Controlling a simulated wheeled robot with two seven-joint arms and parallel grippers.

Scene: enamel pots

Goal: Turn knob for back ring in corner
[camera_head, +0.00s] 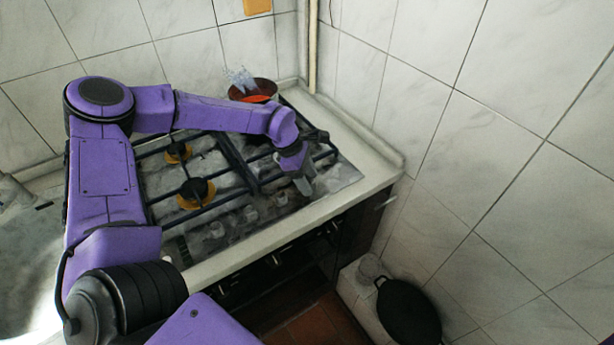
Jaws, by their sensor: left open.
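A gas stove (222,205) is set in a pale counter, with black grates over its burners. An orange-red pot (254,91) stands at the back, near the wall corner, with a bluish wisp above it. Pale knobs (250,213) line the stove top's right front part; they are small and blurred. My left arm reaches across the stove from the left. My left gripper (304,186) is open and points down at the right end of the knob row. I cannot tell whether it touches a knob. My right gripper is not in view.
Tiled walls meet behind the stove, and a pipe (312,45) runs down near the corner. A pale counter edge (355,195) borders the stove. A black pan (408,312) and a glass jar (369,268) stand low at the right. A sink area (25,255) is at left.

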